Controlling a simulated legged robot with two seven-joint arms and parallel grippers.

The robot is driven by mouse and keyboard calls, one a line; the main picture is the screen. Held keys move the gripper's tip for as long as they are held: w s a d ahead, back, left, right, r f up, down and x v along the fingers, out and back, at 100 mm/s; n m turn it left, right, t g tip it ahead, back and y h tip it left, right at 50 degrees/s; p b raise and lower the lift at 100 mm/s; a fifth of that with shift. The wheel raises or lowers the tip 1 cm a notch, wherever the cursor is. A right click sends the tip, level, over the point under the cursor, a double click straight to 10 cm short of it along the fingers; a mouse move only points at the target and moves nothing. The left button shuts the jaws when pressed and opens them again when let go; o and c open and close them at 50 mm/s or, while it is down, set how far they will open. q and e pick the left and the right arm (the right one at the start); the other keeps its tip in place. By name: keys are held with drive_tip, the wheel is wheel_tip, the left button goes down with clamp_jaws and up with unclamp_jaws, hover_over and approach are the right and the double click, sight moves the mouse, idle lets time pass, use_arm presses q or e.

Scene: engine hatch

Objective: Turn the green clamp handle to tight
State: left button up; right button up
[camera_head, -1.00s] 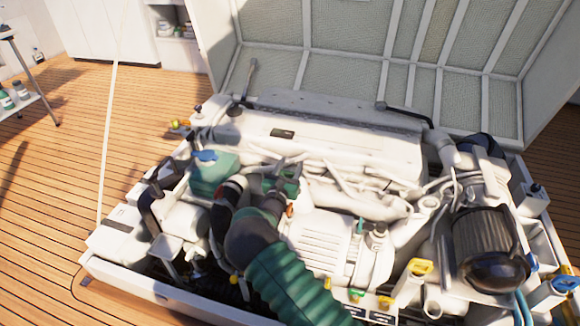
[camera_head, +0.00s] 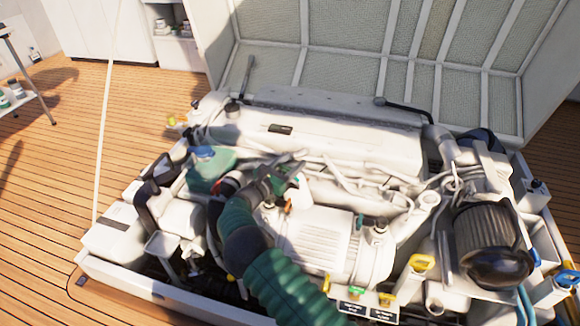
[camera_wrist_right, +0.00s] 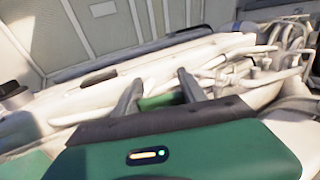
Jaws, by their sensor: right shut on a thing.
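My right gripper (camera_head: 291,168) is over the middle of the white engine, left of centre in the head view. In the right wrist view its two dark fingers (camera_wrist_right: 157,90) are shut on a green piece, which looks like the green clamp handle (camera_wrist_right: 162,101). The handle lies across between the fingers, and its ends are partly hidden by them. In the head view the gripper and its green housing cover most of it, so its exact angle cannot be told. My left gripper is not in view.
A blue-capped green tank (camera_head: 209,166) stands left of my right gripper. White hoses run just right of it. A ribbed white cover (camera_head: 318,240) lies in front. Yellow handles (camera_head: 421,262) and a small green one (camera_head: 357,291) sit along the front edge. The raised hatch (camera_head: 350,70) stands behind.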

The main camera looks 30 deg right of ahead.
drive_tip(key=m+g+b, duration=0.2)
drive_tip(key=b, duration=0.1)
drive_tip(key=shift+s+f+g+h, duration=0.15)
drive_tip(key=shift+f+g+h, duration=0.15)
drive_tip(key=shift+f+g, duration=0.1)
drive_tip(key=shift+s+r+m+g+b, duration=0.15)
drive_tip(key=shift+m+g+b, duration=0.15)
drive_tip(key=shift+g+b, duration=0.3)
drive_tip(key=shift+r+g, duration=0.2)
drive_tip(key=shift+g, duration=0.1)
drive_tip(key=shift+r, duration=0.1)
drive_tip(key=o, duration=1.4)
drive_tip(key=shift+c, duration=0.2)
